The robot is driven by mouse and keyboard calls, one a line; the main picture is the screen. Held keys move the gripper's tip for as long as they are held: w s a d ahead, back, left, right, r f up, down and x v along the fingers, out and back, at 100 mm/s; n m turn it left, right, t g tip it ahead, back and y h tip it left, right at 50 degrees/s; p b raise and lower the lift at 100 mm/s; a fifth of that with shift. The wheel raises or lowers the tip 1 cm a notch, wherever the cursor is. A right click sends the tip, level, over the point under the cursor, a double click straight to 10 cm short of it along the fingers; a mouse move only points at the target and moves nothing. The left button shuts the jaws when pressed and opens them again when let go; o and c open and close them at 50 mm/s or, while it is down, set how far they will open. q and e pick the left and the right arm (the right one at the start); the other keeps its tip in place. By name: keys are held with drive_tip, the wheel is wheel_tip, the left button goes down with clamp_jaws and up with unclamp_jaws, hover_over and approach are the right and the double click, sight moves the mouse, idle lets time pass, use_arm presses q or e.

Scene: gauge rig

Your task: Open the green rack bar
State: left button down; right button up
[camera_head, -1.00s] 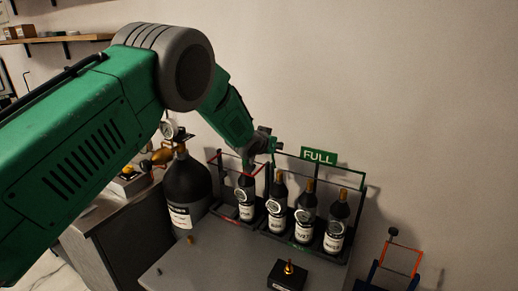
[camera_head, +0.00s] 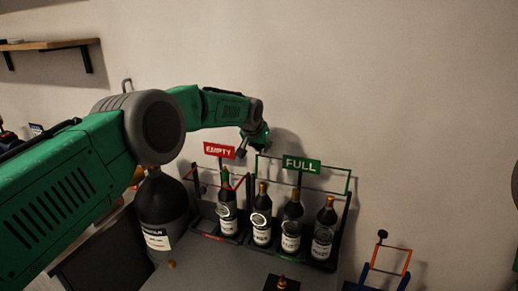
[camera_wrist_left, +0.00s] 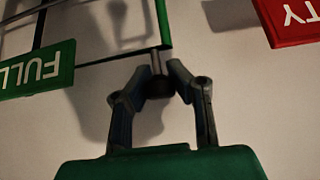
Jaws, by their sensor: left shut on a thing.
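The green rack bar (camera_head: 350,184) is a thin frame at the FULL sign (camera_head: 300,164), around the height of the bottle tops or above. Several dark bottles (camera_head: 291,222) stand upright in the rack below it. My left gripper (camera_head: 258,144) is at the bar's upper left corner. In the left wrist view, its two fingers (camera_wrist_left: 160,80) close around a dark knob (camera_wrist_left: 158,88) on a short stem by the green bar (camera_wrist_left: 164,22). My right gripper is not in view.
A red EMPTY sign (camera_head: 219,151) and a lower red bar (camera_head: 208,187) are just left of the green bar. A large dark cylinder (camera_head: 161,210) stands further left under my arm. A blue and orange frame (camera_head: 391,259) is at right.

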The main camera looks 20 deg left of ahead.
use_arm(q)
drive_tip(key=shift+w+r, duration=0.45)
drive_tip(key=shift+r, duration=0.2)
drive_tip(key=shift+a, duration=0.1)
drive_tip(key=c, duration=1.5)
unclamp_jaws()
drive_tip(key=shift+o, duration=0.8)
drive_tip(key=shift+s+f, duration=0.2)
drive_tip(key=shift+f, duration=0.05)
drive_tip(key=v, duration=1.2)
